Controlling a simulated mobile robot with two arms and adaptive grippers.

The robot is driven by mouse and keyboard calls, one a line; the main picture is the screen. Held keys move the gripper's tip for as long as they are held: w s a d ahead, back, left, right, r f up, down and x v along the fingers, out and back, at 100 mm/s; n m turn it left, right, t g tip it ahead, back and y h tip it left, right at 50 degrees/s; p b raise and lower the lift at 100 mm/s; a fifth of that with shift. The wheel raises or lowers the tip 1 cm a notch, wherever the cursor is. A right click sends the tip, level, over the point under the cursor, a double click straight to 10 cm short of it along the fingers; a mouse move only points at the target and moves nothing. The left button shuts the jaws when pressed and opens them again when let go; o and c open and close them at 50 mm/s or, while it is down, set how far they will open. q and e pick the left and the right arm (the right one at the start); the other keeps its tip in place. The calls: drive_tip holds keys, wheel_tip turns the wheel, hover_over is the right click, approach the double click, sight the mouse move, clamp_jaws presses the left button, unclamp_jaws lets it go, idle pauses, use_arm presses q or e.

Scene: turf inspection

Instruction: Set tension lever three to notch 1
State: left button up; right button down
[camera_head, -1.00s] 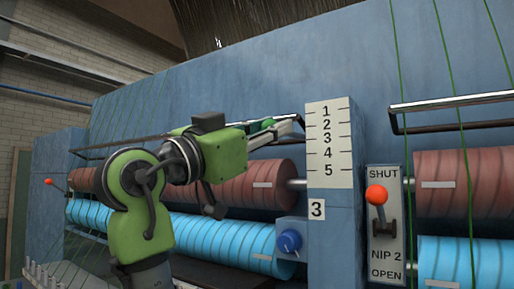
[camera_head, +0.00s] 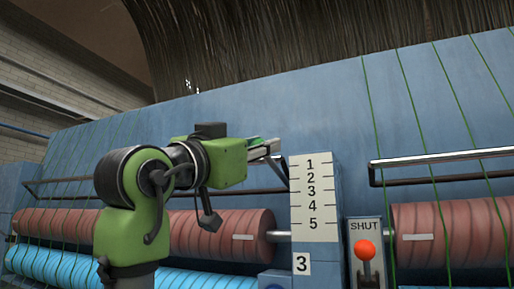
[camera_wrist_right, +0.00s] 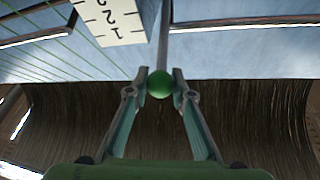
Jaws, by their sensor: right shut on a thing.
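The numbered scale plate (camera_head: 314,222), marked 1 at the top to 5 at the bottom, is on the blue post above a label 3 (camera_head: 302,263). It shows upside down in the right wrist view (camera_wrist_right: 112,22). My right gripper (camera_wrist_right: 160,84) is shut on the green ball knob (camera_wrist_right: 159,86) of the tension lever. The lever's rod (camera_wrist_right: 163,42) runs from the knob alongside the plate. In the head view my right gripper (camera_head: 268,149) is left of the plate, slightly above the 1 mark. The fingers hide the knob there. My left gripper is not in view.
A red-knobbed lever (camera_head: 365,249) on a SHUT plate stands right of the post. A metal rail (camera_head: 440,158) juts out at the right. Brown (camera_head: 200,234) and blue (camera_head: 60,268) rollers lie behind my arm. Green strands cross the blue panel.

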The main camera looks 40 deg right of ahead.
drive_tip(key=shift+r, duration=0.1)
drive_tip(key=c, duration=1.8)
unclamp_jaws()
drive_tip(key=shift+o, duration=0.2)
drive_tip(key=shift+w+a, duration=0.1)
drive_tip(key=shift+a, duration=0.05)
drive_tip(key=shift+a+f, duration=0.2)
drive_tip(key=shift+a, duration=0.05)
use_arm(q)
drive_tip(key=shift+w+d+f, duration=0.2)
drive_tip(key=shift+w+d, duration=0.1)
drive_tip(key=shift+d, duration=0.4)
use_arm(e)
drive_tip(key=v, duration=1.1)
drive_tip(key=shift+a, duration=0.25)
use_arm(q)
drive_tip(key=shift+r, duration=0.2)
